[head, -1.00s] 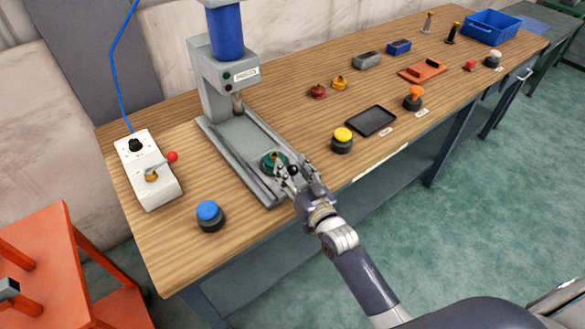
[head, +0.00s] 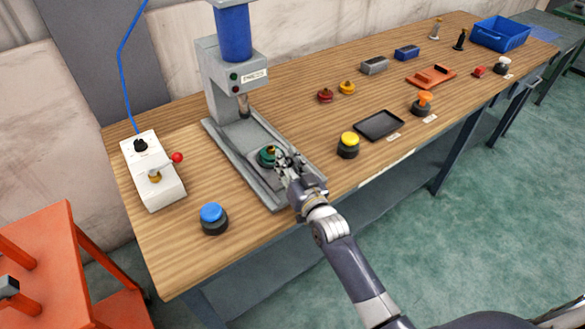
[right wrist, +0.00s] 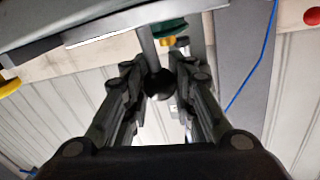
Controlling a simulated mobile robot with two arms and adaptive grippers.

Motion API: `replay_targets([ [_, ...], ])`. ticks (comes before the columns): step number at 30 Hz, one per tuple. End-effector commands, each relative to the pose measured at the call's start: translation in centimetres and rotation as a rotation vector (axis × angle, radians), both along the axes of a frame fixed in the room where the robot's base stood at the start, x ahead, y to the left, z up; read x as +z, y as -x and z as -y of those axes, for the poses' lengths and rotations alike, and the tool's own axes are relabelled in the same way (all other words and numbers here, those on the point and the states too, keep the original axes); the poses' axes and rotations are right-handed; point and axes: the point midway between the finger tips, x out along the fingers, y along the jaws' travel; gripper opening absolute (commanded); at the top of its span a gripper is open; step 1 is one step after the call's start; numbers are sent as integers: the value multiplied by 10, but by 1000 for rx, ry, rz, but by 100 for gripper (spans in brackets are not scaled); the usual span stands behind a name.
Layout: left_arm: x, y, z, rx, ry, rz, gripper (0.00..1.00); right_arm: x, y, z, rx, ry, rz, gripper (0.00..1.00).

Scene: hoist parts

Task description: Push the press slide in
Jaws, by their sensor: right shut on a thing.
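The grey press (head: 215,85) stands at the left part of the bench, with a blue cylinder on top and a ram pointing down. Its slide (head: 255,168), carrying a green round part with a yellow top (head: 267,156), sits on the rails (head: 228,150) toward their front end, apart from the ram. My right gripper (head: 284,160) is at the slide's front, shut on its black ball knob (right wrist: 158,85), which shows between the fingers in the right wrist view. The fingers hide the knob in the head view. My left gripper is not in view.
A white control box (head: 152,172) with a red-knobbed lever and a blue button (head: 213,218) are left of the press. A yellow button (head: 348,145) and a black tray (head: 379,125) are to the right. An orange stand (head: 45,255) is beside the bench.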

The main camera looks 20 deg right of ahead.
Motion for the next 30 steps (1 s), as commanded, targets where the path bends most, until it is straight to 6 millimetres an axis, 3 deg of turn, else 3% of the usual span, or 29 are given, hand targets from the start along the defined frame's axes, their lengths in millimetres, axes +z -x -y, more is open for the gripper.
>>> replay_targets([
  [5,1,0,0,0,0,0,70,-2,1,0,1,2,-6,0],
  [6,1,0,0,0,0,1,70,-2,1,0,1,2,-6,25],
  [9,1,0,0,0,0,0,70,-2,1,0,1,2,-5,46],
  [22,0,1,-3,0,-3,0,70,-2,7,1,1,2,-4,46],
  [30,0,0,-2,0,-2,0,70,-3,53,8,0,2,-7,46],
])
